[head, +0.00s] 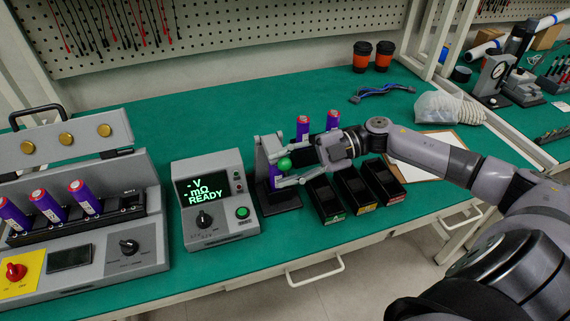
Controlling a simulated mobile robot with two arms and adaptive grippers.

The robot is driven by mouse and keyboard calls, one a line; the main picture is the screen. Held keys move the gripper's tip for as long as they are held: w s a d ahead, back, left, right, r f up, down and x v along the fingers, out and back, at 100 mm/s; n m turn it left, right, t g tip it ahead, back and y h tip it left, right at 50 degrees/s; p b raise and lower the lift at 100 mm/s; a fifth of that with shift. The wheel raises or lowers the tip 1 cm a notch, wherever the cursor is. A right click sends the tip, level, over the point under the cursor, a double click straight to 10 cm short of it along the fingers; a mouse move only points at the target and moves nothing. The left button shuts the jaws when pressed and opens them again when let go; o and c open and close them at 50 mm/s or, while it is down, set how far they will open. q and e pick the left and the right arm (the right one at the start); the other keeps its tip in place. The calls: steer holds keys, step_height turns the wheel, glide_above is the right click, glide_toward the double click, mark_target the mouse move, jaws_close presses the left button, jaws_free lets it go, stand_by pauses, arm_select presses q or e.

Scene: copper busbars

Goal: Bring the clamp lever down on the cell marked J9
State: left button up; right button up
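A grey clamp fixture (262,158) stands on a black base plate to the right of the meter. A purple cell (275,176) stands in it, mostly hidden by my gripper and the knob; I cannot read a J9 mark on it. A green ball knob (284,163), apparently on the clamp lever, sits in front of the fixture's upper part. My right gripper (285,168) reaches in from the right, its fingers spread apart at the knob, one low in front of the fixture. I cannot tell whether they touch the knob. My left gripper is not in view.
The meter (214,200) reads READY. Black bins (354,188) stand close under my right arm. Two purple cells (333,120) stand behind the wrist. A rack with several cells (84,197) is at left. The green bench (220,120) is clear behind the meter.

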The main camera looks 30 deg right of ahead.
steer(key=shift+o, duration=0.3)
steer(key=shift+d+r, duration=0.1)
steer(key=shift+d, duration=0.15)
steer(key=v, duration=1.1)
steer(key=shift+d, duration=0.25)
steer(key=shift+s, duration=0.1)
